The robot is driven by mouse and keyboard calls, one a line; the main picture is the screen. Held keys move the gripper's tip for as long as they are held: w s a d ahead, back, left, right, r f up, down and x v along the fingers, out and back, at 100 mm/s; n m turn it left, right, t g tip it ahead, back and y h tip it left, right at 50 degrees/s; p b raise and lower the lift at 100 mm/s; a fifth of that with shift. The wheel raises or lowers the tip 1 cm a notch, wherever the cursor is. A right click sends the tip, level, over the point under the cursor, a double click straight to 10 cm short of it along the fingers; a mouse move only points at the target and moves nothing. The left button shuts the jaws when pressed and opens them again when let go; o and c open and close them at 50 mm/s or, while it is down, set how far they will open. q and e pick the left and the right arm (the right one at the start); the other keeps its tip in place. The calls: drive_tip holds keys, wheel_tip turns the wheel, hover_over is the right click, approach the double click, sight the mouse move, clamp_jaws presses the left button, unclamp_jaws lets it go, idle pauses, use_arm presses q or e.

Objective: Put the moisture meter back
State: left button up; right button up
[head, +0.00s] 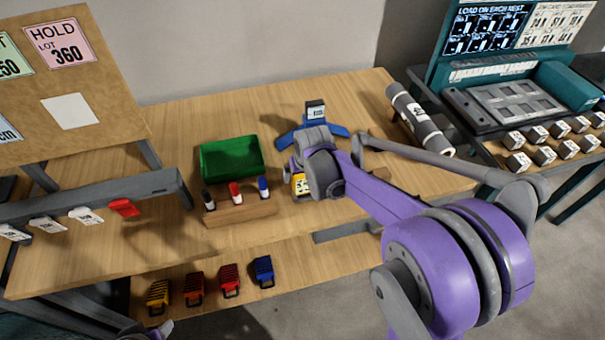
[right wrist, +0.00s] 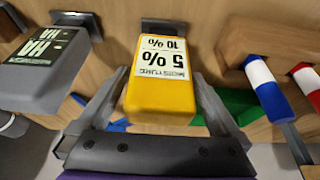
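The moisture meter (right wrist: 160,98) is yellow with a white label reading 5% and 10%. In the head view it (head: 300,185) shows partly, near the table's front, behind my right wrist. My right gripper (right wrist: 160,82) has a finger on each side of the meter, and both fingertips appear to press on it. A small dark bracket (right wrist: 165,27) sits just beyond the meter's end; I cannot tell if they touch. A grey device (right wrist: 45,70) labelled HA is beside it, near another bracket (right wrist: 75,18). Only a purple and dark bit of my left arm or gripper shows at the head view's bottom edge.
A wooden block (head: 240,210) with three markers and a green tray (head: 232,160) lie left of my right gripper. A blue stand (head: 337,130) with a grey device is behind it. A grey roll (head: 418,118) lies at right. Several coloured items (head: 230,280) sit on the lower shelf.

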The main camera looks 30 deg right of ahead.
drive_tip(key=shift+r, duration=0.25)
drive_tip(key=p+v, duration=0.1)
drive_tip(key=v, duration=1)
drive_tip(key=s+a+f+n, duration=0.1)
drive_tip(key=s+a+f, duration=0.1)
drive_tip(key=s, duration=0.4)
drive_tip(key=s+a+f, duration=0.2)
drive_tip(key=s+a, duration=0.2)
drive_tip(key=s, duration=0.2)
drive_tip(key=s+a+f+n+t+y, duration=0.1)
drive_tip(key=s+a+f, duration=0.2)
drive_tip(key=s, duration=0.3)
drive_tip(key=shift+a+n, duration=0.3)
drive_tip(key=shift+a, duration=0.05)
